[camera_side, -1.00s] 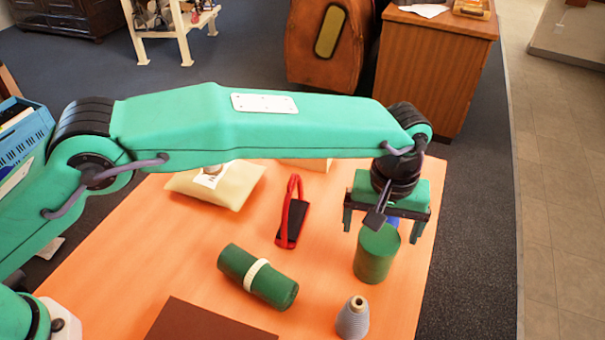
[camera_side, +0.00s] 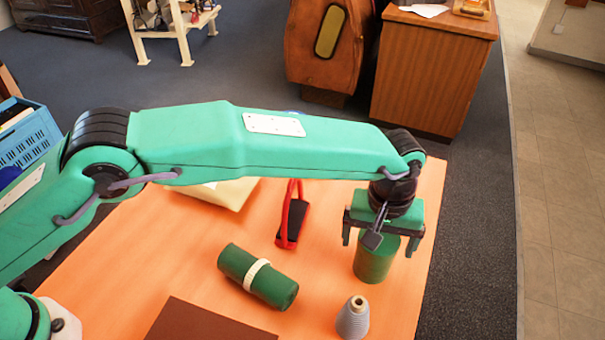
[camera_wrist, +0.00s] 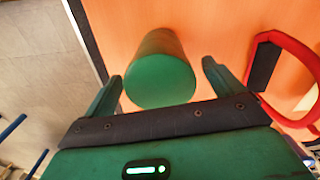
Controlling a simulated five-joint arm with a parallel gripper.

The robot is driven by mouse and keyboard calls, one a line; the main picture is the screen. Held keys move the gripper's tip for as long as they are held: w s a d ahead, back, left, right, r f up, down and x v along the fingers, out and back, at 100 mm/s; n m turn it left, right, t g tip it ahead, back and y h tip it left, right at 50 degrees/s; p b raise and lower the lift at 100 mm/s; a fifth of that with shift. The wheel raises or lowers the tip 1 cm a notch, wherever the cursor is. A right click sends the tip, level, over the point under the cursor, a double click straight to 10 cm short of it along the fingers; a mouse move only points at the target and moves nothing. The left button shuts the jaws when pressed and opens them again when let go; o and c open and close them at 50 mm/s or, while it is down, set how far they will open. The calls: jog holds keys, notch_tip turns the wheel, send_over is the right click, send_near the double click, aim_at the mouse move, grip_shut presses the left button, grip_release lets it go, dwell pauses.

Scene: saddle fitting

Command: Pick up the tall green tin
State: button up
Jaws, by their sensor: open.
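The tall green tin (camera_side: 374,262) stands upright near the right edge of the orange table in the side view. In the wrist view the tin (camera_wrist: 160,72) shows its round top between my two fingers. My gripper (camera_side: 380,246) is open, with one finger on each side of the tin's upper part. It also shows in the wrist view (camera_wrist: 160,82), with a gap on each side of the tin. The side view does not show clearly how far down the fingers reach; part of the tin's top is hidden behind my gripper.
A green roll with a pale band (camera_side: 258,276) lies left of the tin. A grey cone-shaped spool (camera_side: 353,318) stands in front. A red-handled black tool (camera_side: 291,222) and a cream cushion (camera_side: 226,194) lie farther back. A brown sheet (camera_side: 205,322) is at the front.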

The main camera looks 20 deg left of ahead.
jog(key=shift+f, duration=1.95)
jog(key=shift+c, duration=0.2)
jog(key=c, duration=1.2)
jog(key=shift+c, duration=0.2)
jog(key=shift+r, duration=0.15)
notch_tip(320, 180, up, 10)
jog(key=shift+f, duration=0.1)
